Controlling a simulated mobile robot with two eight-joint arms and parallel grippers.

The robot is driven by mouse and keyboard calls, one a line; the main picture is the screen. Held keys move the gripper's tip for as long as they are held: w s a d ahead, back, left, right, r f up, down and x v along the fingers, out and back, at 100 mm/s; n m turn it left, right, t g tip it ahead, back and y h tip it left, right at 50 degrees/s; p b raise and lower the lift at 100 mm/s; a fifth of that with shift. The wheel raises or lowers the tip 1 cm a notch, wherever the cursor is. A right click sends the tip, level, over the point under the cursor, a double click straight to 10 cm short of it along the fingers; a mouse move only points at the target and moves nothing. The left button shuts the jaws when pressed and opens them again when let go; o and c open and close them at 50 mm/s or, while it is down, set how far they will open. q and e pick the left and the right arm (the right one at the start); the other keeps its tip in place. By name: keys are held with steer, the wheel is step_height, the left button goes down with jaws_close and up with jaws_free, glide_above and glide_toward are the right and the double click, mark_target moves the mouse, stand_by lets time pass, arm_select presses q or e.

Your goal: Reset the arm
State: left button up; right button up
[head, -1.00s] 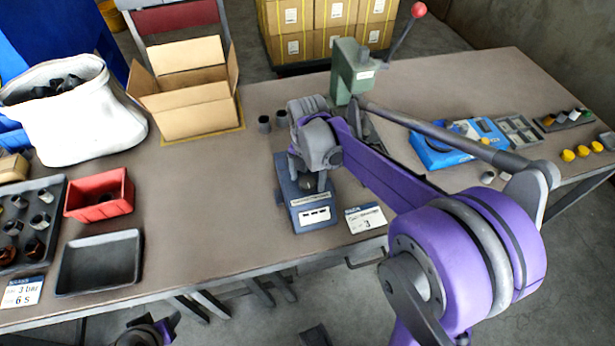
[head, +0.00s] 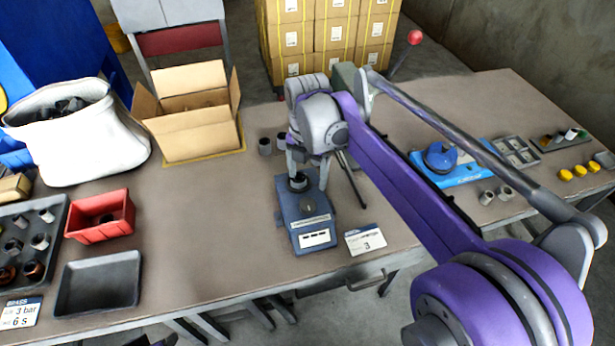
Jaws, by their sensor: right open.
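My right arm reaches in from the lower right. Its gripper (head: 307,172) points down above the blue-grey bench fixture (head: 302,220). The jaws are open, with one finger on each side over the back of the fixture. A dark round part (head: 299,182) sits on the fixture just below and between the fingertips; I cannot tell whether they touch it. The green press (head: 346,76) with its red-knobbed lever is partly hidden behind my right arm. Only a dark sliver of my left arm shows at the bottom edge; its gripper is out of sight.
On the left are a white sack (head: 80,145), an open cardboard box (head: 190,132), a red bin (head: 100,228), an empty grey tray (head: 98,256) and a parts tray (head: 62,215). A blue mat (head: 465,174) and yellow caps (head: 579,171) lie right. The front middle is mostly clear.

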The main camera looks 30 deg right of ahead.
stand_by(0.3)
steer(key=s+a+f+m+t+p, duration=0.1)
steer(key=s+a+f+m+t, duration=0.1)
steer(key=s+m, duration=0.6)
steer(key=s+a+f+m+t+p, duration=0.2)
steer(key=s+a+m, duration=0.3)
steer(key=m, duration=1.1)
steer(key=s+f+t, duration=0.1)
steer(key=s, duration=0.2)
steer(key=shift+f, duration=0.3)
